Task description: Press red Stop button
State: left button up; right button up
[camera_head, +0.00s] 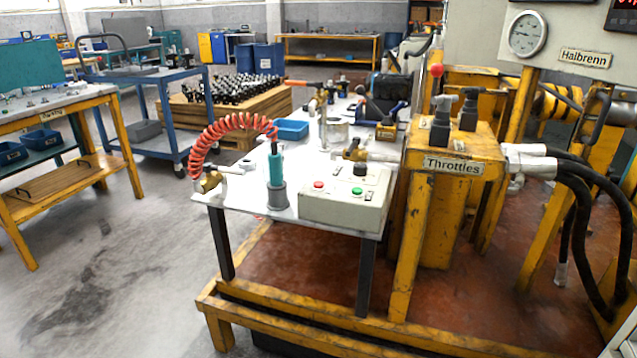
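A beige control box (345,206) sits at the front right corner of the white-topped table in the head view. On its sloped top are a red button (319,185) at the left and a green button (356,191) to its right. A black knob (360,168) stands at the back of the box. Nothing covers the buttons. Neither my left nor my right gripper is in view.
A teal tool in a grey holder (277,180) and a red coiled hose (232,128) stand left of the box. A yellow "Throttles" stand (453,155) is close on its right. A low yellow frame (330,325) runs in front; grey floor (90,270) is clear at left.

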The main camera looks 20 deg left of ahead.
pick_arm(q)
grip_shut()
pick_arm(e)
jog(key=shift+w+r, duration=0.2)
jog(key=shift+w, duration=0.25)
jog(key=shift+a, duration=0.2)
jog(key=shift+s+f, duration=0.1)
jog(key=shift+s, duration=0.1)
jog(key=shift+s+d+f, duration=0.1)
jog(key=shift+s, duration=0.15)
jog(key=shift+d, duration=0.1)
